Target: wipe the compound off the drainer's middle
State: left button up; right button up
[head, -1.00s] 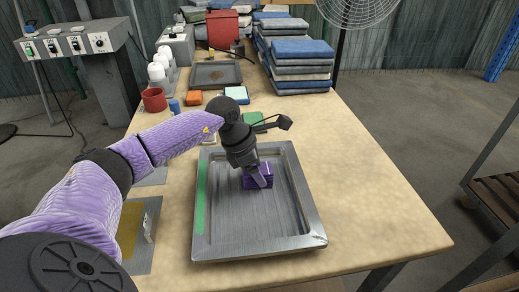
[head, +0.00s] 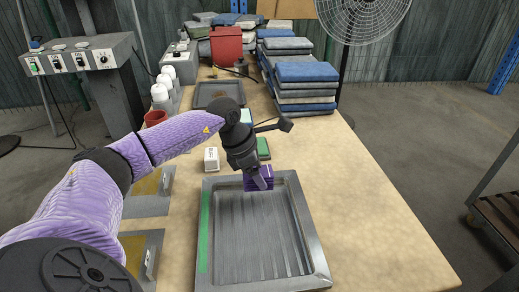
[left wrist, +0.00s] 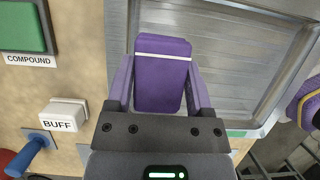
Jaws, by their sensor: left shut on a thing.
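The drainer (head: 318,262) is a grey metal tray with ridges, lying on the bench. A green strip of compound (head: 204,232) runs along its left side. The drainer's middle looks bare grey, with no green that I can see. My left gripper (head: 260,178) is shut on a purple sponge (left wrist: 162,75) at the drainer's far end. In the left wrist view the drainer (left wrist: 225,60) lies under and right of the sponge, with a bit of green near its corner. Whether the sponge touches the metal is unclear. My right gripper is out of view.
A green block (left wrist: 20,28) labelled COMPOUND and a white block (left wrist: 65,113) labelled BUFF sit just beyond the drainer. A red mug (head: 155,117) stands behind left. Folded cloths (head: 307,72) are stacked at the back. Bench right of the drainer is clear.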

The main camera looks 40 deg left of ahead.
pick_arm(q)
jog(key=shift+r+p, duration=1.05)
jog(key=shift+r, duration=0.6)
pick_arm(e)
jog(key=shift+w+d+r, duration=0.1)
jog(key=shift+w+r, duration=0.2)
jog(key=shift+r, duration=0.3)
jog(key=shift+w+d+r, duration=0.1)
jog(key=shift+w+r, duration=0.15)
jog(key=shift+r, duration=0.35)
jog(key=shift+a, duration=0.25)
